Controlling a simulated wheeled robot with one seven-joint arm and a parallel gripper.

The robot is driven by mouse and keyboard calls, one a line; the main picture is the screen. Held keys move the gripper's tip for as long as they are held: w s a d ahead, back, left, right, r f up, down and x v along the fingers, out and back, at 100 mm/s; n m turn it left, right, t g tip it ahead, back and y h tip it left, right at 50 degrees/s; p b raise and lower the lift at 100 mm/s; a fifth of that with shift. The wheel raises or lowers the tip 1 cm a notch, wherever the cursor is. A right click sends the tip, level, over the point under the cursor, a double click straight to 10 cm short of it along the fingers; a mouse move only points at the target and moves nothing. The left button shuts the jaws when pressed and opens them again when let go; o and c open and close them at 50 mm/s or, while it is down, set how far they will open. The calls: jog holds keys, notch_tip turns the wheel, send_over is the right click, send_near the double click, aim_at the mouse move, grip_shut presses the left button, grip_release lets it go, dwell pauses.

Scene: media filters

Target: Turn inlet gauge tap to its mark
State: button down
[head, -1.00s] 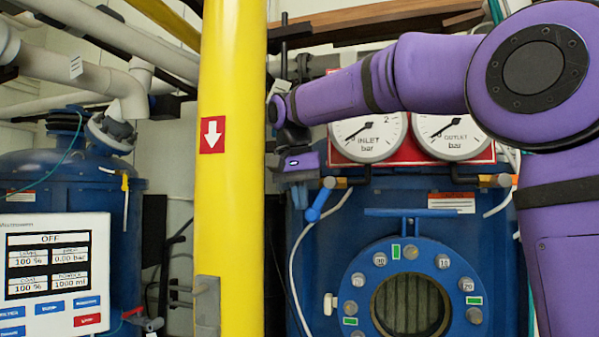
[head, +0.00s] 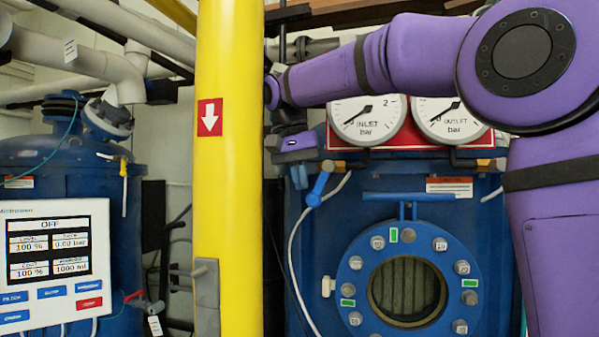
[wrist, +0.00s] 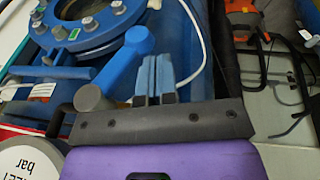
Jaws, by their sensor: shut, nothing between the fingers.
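The inlet gauge tap (head: 320,184) has a blue lever below and left of the INLET gauge (head: 367,120). The lever slants down and to the left. In the wrist view the tap's lever (wrist: 128,62) shows close up, with its round grey end at the lower left. My gripper (head: 298,178) is just left of the tap in the head view. In the wrist view my gripper (wrist: 156,62) has its two blue-grey fingers together and empty, right beside the lever. I cannot tell whether they touch it. I cannot make out the mark.
A yellow pipe (head: 227,240) stands close left of my gripper. The OUTLET gauge (head: 449,118) is to the right. A round bolted window (head: 407,290) is below. A white hose (head: 293,245) runs down beside the tap. A control panel (head: 54,262) is at the left.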

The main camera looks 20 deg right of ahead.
jog(key=s+r, duration=0.4)
jog(key=s, duration=1.2)
jog(key=w+a+r+n+g+y, duration=0.1)
jog(key=w+r+n, duration=0.2)
jog(key=w+n, duration=0.55)
jog(key=w+a+r+n, duration=0.1)
jog(key=w+r+n, duration=0.2)
jog(key=w+n, duration=0.5)
notch_tip(320, 180, down, 10)
jog(key=s+d, duration=0.1)
jog(key=shift+d, duration=0.4)
jog(key=shift+s+f+n, duration=0.1)
jog(key=shift+n, duration=0.15)
jog(key=shift+s+d+f+g+h, duration=0.25)
jog(key=shift+f+g+h, duration=0.3)
jog(key=shift+g+h, duration=0.3)
